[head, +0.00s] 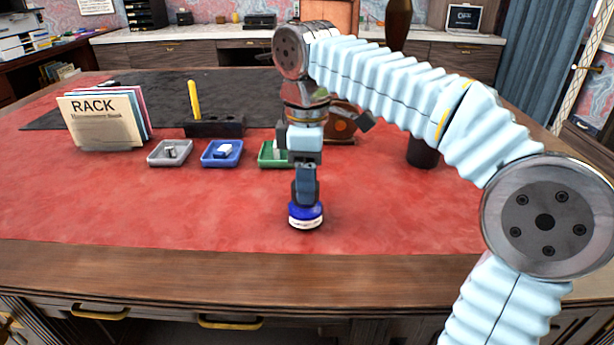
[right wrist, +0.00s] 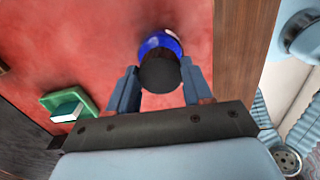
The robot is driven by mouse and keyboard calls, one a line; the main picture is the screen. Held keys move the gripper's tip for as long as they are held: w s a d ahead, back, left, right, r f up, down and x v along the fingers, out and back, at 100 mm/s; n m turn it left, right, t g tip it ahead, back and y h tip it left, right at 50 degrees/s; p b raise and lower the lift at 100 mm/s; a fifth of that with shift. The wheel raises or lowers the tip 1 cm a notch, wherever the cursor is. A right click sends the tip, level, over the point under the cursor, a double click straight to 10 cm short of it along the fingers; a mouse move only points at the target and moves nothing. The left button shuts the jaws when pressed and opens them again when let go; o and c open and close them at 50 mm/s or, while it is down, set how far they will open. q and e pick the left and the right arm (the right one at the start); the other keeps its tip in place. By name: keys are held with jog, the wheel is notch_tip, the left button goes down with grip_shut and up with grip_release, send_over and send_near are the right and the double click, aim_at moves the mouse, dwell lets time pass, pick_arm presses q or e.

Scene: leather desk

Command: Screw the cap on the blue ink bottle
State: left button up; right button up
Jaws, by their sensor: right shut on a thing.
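The blue ink bottle (head: 305,219) stands upright on the red desk top near its front edge, with a white label band on its side. My right gripper (head: 305,196) points straight down over it, fingertips at the bottle's top. In the right wrist view, a dark round cap (right wrist: 160,76) lies between the two fingers, and the blue bottle (right wrist: 162,42) shows just behind it. Whether the cap is seated on the threads cannot be told. My left gripper is out of view.
Behind the bottle are a grey tray (head: 156,159), a blue tray (head: 207,160) and a green tray (head: 265,162), each with small items. A book rack (head: 95,120) stands at left, a dark cup (head: 422,153) at right. Red surface around the bottle is clear.

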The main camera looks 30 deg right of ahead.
jog(key=shift+f, duration=0.1)
jog(key=o, duration=1.1)
notch_tip(320, 180, up, 7)
jog(key=shift+r+p, duration=0.15)
jog(key=shift+p, duration=0.75)
jog(key=shift+r, duration=0.1)
